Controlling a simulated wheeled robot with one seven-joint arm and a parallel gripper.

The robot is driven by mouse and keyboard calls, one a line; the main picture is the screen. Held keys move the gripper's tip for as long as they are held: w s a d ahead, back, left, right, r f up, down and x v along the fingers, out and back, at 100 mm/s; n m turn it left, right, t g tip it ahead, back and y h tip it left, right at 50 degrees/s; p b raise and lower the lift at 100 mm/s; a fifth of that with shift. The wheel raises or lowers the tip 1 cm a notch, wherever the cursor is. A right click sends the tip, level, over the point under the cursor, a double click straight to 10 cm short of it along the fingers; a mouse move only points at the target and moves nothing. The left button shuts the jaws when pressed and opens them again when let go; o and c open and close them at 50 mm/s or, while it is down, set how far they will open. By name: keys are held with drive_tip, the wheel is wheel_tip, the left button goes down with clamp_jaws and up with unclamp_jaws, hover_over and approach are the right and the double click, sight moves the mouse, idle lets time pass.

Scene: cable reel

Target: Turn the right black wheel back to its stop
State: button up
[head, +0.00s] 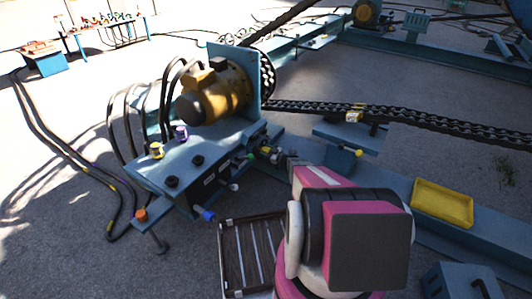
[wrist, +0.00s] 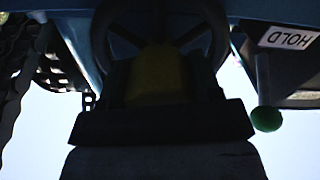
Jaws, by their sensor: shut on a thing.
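The right black wheel (wrist: 101,38) shows in the wrist view as a dark, spoked ring at the top, against the blue machine. My gripper (wrist: 157,88) is directly in front of it and shut on it; the exact contact is too dark to make out. A yellow block (wrist: 157,72) shows between the dark jaws, in front of the wheel's middle. In the head view my gripper (head: 282,160) reaches the right end of the blue control box (head: 160,176). There the wheel is mostly hidden by my gripper, and its turn angle cannot be told.
A green ball-ended lever (wrist: 266,118) hangs beside a HOLD label (wrist: 289,38), close right of my gripper. A blue-tipped lever (head: 207,215) projects from the box front. A chain (head: 400,117) runs rightward behind my arm. A yellow tray (head: 442,203) lies right on the blue beam.

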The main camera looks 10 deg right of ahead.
drive_tip(key=shift+n, duration=0.7)
drive_tip(key=o, duration=1.2)
drive_tip(key=shift+o, duration=0.2)
drive_tip(key=shift+s+d, duration=0.1)
drive_tip(key=v, duration=1)
drive_tip(key=shift+s+d, duration=0.25)
